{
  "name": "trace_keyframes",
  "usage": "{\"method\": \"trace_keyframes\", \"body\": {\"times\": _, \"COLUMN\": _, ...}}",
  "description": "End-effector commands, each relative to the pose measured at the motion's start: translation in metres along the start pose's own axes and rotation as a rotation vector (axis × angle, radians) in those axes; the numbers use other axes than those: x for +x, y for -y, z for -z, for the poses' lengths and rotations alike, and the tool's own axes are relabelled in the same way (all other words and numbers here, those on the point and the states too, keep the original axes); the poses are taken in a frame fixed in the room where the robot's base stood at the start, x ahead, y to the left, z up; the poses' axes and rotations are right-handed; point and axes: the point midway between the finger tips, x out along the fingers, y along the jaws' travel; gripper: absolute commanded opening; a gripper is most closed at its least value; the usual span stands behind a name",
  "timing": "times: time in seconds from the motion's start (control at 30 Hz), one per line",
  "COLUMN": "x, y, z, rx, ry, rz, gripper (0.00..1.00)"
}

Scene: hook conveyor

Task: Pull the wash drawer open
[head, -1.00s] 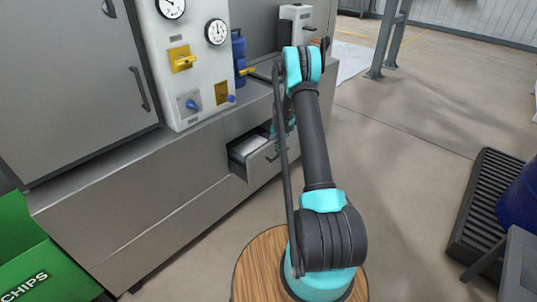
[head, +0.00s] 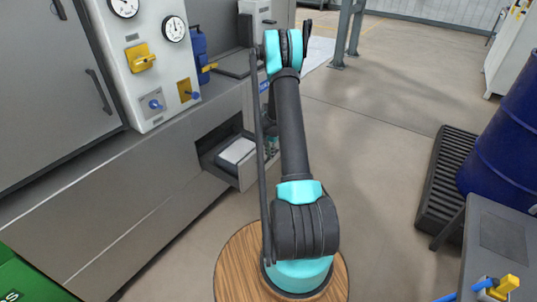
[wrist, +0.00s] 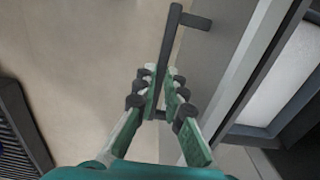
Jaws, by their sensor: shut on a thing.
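The wash drawer (head: 222,172) is a grey metal drawer low in the machine's front, and it stands part-way out with a white item (head: 237,150) inside. In the wrist view the drawer's grey front (wrist: 213,45) is at the upper right, with the white item (wrist: 290,75) behind it. A dark bar handle (wrist: 171,35) stands off the front. My gripper (wrist: 163,82) has its green fingers closed on either side of the handle. In the head view my arm hides most of the gripper and the handle.
A green box (head: 25,280) is at the lower left. A dark slatted grate (head: 445,185) and a blue drum (head: 505,135) stand on the right, near a grey stand with a yellow valve (head: 505,285).

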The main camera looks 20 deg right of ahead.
Motion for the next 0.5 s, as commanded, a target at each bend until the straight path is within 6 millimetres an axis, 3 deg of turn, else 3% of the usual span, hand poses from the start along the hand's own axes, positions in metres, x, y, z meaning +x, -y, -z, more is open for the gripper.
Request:
{"method": "trace_keyframes", "body": {"times": 0.17, "x": -0.0003, "y": 0.0, "z": 0.0001, "rx": 0.0, "ry": 0.0, "rz": 0.0, "gripper": 0.0}}
{"method": "trace_keyframes", "body": {"times": 0.2, "x": -0.0003, "y": 0.0, "z": 0.0001, "rx": 0.0, "ry": 0.0, "rz": 0.0, "gripper": 0.11}}
{"method": "trace_keyframes", "body": {"times": 0.27, "x": -0.0003, "y": 0.0, "z": 0.0002, "rx": 0.0, "ry": 0.0, "rz": 0.0, "gripper": 0.18}}
{"method": "trace_keyframes", "body": {"times": 0.5, "x": -0.0001, "y": 0.0001, "z": 0.0001, "rx": 0.0, "ry": 0.0, "rz": 0.0, "gripper": 0.19}}
